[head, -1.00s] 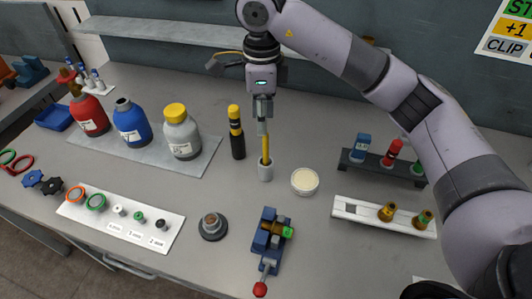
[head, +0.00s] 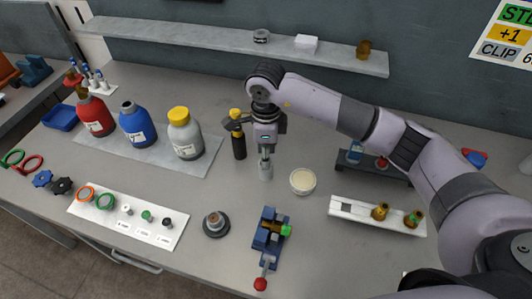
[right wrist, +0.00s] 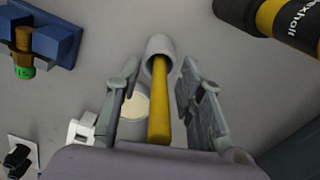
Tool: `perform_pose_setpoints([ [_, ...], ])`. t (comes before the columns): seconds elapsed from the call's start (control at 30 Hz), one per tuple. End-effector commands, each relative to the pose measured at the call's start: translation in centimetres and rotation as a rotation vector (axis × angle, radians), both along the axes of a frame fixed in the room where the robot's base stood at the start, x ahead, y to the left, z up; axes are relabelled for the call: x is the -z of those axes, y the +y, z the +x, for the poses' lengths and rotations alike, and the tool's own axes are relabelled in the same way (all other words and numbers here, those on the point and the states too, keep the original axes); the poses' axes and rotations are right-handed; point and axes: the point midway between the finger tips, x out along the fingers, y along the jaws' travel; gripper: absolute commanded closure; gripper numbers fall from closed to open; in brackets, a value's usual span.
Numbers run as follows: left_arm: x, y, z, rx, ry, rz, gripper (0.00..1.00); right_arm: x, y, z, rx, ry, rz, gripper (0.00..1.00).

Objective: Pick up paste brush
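The paste brush has a yellow handle (right wrist: 159,105) and stands in a small grey cup (head: 265,172). The cup also shows in the right wrist view (right wrist: 160,47). My right gripper (head: 265,155) points down just above the cup. In the right wrist view its two fingers (right wrist: 158,95) stand on either side of the handle with gaps showing, so it is open around the brush. The brush's lower end is hidden inside the cup, and in the head view my gripper covers most of the handle. My left gripper is not in view.
A round dish of pale paste (head: 303,181) stands right of the cup. A black-and-yellow bottle (head: 238,145) stands close on the left. A blue clamp (head: 270,230) with a red knob is in front. A white block (head: 375,215) holds brass parts at right.

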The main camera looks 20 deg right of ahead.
Motion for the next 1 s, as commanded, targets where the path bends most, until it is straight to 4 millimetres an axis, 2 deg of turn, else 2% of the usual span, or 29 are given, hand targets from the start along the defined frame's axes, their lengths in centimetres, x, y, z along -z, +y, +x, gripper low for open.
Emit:
perform_pose_setpoints([
  [0.13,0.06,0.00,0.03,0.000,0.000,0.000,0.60,0.02,0.02,0.00,0.000,0.000,0.000,0.65],
  [0.67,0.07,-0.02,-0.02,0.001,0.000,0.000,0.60,-0.02,0.03,-0.01,0.000,0.000,0.000,1.00],
  [1.0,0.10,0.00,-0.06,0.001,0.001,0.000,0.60,-0.06,0.02,0.00,0.000,0.000,0.000,1.00],
])
